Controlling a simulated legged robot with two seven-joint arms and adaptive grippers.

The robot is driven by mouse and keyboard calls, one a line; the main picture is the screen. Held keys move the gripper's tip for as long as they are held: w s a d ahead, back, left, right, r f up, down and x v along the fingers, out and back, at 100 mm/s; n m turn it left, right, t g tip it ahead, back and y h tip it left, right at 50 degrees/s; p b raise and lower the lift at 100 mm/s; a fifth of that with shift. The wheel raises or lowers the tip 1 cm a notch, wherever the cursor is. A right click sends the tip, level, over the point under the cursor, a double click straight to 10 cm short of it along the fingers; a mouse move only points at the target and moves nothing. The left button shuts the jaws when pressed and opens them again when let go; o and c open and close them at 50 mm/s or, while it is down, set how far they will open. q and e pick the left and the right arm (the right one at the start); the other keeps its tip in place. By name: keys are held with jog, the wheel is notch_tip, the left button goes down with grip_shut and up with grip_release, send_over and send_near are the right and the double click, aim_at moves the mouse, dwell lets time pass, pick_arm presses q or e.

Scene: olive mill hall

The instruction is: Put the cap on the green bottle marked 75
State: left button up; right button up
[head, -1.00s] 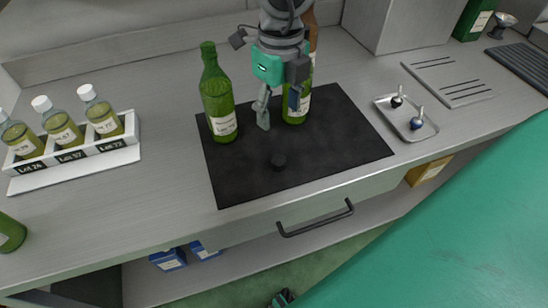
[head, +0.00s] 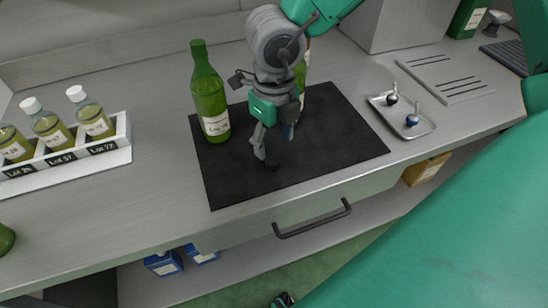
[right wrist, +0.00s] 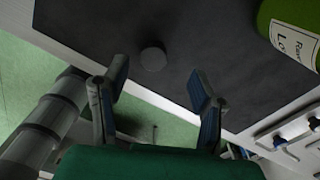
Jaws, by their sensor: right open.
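A dark round cap (head: 273,163) lies on the black mat (head: 235,185), just below my right gripper (head: 273,146) and partly covered by it in the head view. In the right wrist view the cap (right wrist: 153,58) lies a little beyond the spread fingertips of the right gripper (right wrist: 159,86), which is open and empty. One green bottle (head: 210,97) stands upright on the mat to the left. A second green bottle (head: 301,75) stands behind my right gripper, mostly hidden. The number 75 cannot be read on either. My left gripper is not in view.
A white rack (head: 70,174) with several small capped bottles stands at the left. A metal tray (head: 401,127) with two small stoppers lies at the right, near a slotted plate (head: 447,75). A drawer handle (head: 312,220) sticks out in front. The mat's front part is clear.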

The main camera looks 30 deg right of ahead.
aim_at(273, 159)
jog(key=shift+s+a+f+b, duration=0.1)
jog(key=shift+a+f+b, duration=0.1)
jog(key=shift+f, duration=0.65)
jog(key=shift+s+a+f+b, duration=0.15)
jog(key=shift+f+b, duration=0.1)
jog(key=shift+f, duration=0.55)
jog(key=shift+a+f+b, duration=0.15)
jog(key=shift+f+b, duration=0.05)
jog(key=shift+f, duration=0.65)
jog(key=shift+d, duration=0.2)
jog(key=shift+d, duration=0.15)
jog(key=c, duration=0.8)
jog(key=shift+a, duration=0.2)
